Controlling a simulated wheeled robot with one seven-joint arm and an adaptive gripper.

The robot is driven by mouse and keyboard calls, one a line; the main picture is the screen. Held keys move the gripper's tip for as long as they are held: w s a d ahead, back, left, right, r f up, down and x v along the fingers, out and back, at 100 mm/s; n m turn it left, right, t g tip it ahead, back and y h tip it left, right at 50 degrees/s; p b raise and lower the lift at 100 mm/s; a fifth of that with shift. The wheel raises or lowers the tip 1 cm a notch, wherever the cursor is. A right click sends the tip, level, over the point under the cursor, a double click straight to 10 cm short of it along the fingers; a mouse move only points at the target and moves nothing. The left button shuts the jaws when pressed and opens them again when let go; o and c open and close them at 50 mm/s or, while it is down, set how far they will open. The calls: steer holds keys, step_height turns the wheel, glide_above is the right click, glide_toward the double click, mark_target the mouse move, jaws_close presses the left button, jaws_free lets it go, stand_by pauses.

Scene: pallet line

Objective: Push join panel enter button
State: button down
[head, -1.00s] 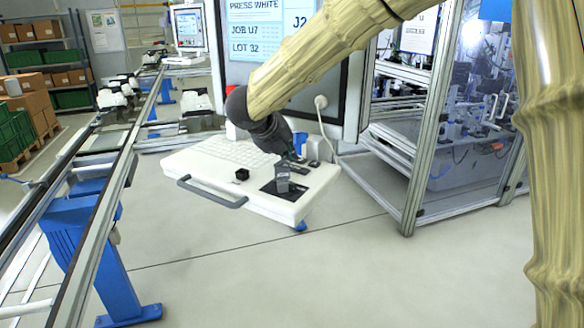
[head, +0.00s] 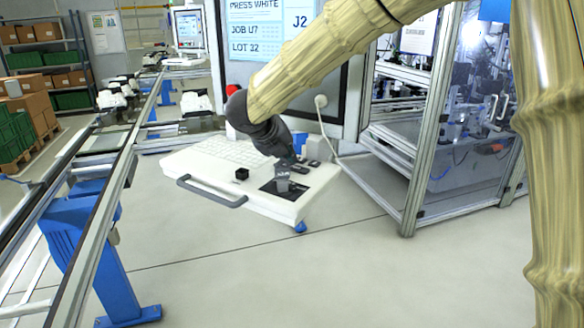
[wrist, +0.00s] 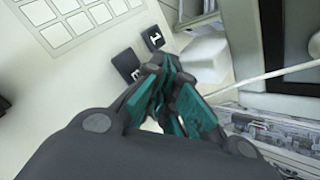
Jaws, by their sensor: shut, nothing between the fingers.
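The white panel (head: 225,190) carries a pale keyboard (head: 228,150), a black knob (head: 242,174) and a dark patch at its right end. Small dark keys (head: 313,163) lie near its right edge. My gripper (head: 283,180) is low over this right end in the head view. In the wrist view my gripper (wrist: 165,68) is shut and empty, its teal-padded fingers together. Two black keys with white marks, one nearer (wrist: 127,65) and one farther (wrist: 152,38), lie just left of and beyond the fingertips. I cannot tell whether the tips touch the panel, nor which key is enter.
A display reading "PRESS WHITE", "JOB U7", "LOT 32" (head: 270,30) stands behind the panel, partly hidden by my arm. A grey handle (head: 212,193) runs along the panel's front. A conveyor (head: 100,190) is at left, a framed machine cell (head: 440,120) at right. Floor in front is clear.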

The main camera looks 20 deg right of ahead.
steer(key=shift+f, duration=0.4)
stand_by(0.4)
steer(key=shift+r, duration=0.15)
steer(key=shift+r+p, duration=0.35)
steer(key=shift+r, duration=0.45)
steer(key=shift+r+p, duration=1.6)
steer(key=shift+r, duration=0.9)
